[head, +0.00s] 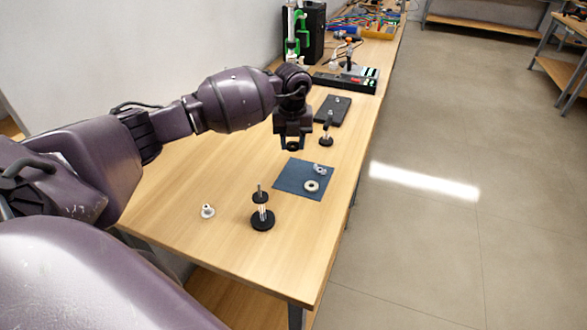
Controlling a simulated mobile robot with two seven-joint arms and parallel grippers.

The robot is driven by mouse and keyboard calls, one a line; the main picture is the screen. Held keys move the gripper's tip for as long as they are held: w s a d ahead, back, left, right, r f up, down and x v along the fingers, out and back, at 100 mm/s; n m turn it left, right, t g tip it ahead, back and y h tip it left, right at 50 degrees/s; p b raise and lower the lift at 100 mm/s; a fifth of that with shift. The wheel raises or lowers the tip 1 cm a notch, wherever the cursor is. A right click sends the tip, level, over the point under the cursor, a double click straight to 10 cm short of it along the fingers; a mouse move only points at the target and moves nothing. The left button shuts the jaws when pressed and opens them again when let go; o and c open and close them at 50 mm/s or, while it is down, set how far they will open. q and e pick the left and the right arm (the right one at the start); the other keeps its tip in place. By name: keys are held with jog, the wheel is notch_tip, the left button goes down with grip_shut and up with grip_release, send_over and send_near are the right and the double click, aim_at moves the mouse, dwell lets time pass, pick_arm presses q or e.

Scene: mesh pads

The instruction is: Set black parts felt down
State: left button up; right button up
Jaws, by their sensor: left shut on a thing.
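A black felt (335,108) lies flat on the wooden table, beyond my left gripper, with small light metal parts on it. A blue felt (290,184) lies nearer, with a pale ring (312,186) and a small grey part (320,169) on it. My left gripper (292,146) points down at the far left edge of the blue felt in the picture. It is shut on a small dark thing, mostly hidden between the fingers; I cannot tell what it is. My right gripper is not in view.
On the wooden table (190,180), a black stand with a post (262,217) and a small white part (208,211) are in front. Another black stand (326,138) is beside the black felt. Devices and tools crowd the far end.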

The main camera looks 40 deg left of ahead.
aim_at(293, 175)
pick_arm(q)
notch_tip(293, 175, down, 3)
jog(key=shift+f, duration=0.2)
notch_tip(293, 175, down, 6)
jog(key=shift+r+b, duration=0.15)
jog(key=shift+b, duration=0.3)
jog(key=shift+f, duration=0.2)
jog(key=o, duration=0.9)
